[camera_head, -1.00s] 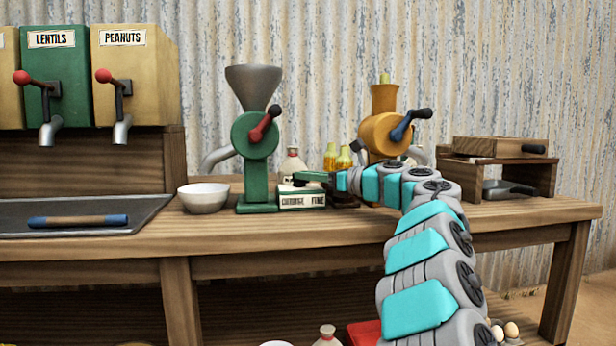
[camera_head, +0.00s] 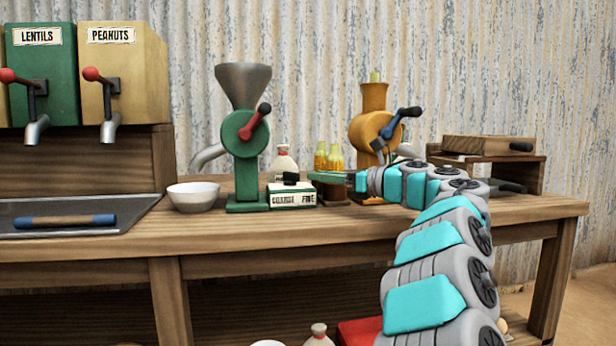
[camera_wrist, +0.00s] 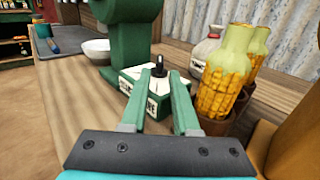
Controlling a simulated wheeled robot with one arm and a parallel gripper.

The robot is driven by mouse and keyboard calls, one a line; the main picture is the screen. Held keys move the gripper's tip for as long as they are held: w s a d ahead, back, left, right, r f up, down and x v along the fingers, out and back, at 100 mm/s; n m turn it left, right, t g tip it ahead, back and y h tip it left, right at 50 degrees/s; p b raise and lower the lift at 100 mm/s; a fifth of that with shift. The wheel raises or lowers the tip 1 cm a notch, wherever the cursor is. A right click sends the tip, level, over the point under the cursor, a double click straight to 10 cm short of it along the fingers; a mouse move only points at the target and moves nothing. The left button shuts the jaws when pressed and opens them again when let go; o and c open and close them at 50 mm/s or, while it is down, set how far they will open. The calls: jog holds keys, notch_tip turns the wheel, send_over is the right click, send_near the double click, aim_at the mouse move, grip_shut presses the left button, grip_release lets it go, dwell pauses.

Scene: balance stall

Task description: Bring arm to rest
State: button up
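My gripper (camera_head: 314,178) is at the end of my teal and grey arm (camera_head: 430,240), stretched over the bench toward the box labelled with "FINE" (camera_head: 292,195). In the wrist view the two green fingers (camera_wrist: 168,85) stand apart with a gap between them and hold nothing. The labelled box (camera_wrist: 128,84), with a black knob on top, lies just beyond the fingertips; I cannot tell whether they touch it.
Corn-filled bottles (camera_wrist: 222,80) stand close right of my fingers, with a white jug (camera_head: 284,163) behind the box. A white bowl (camera_head: 193,196) is left of the green grinder. A wooden stand (camera_head: 490,172) is at the right. The bench front (camera_head: 250,226) is clear.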

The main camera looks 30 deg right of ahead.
jog(key=shift+s+d, duration=0.25)
jog(key=shift+s, duration=0.15)
jog(key=shift+f, duration=0.1)
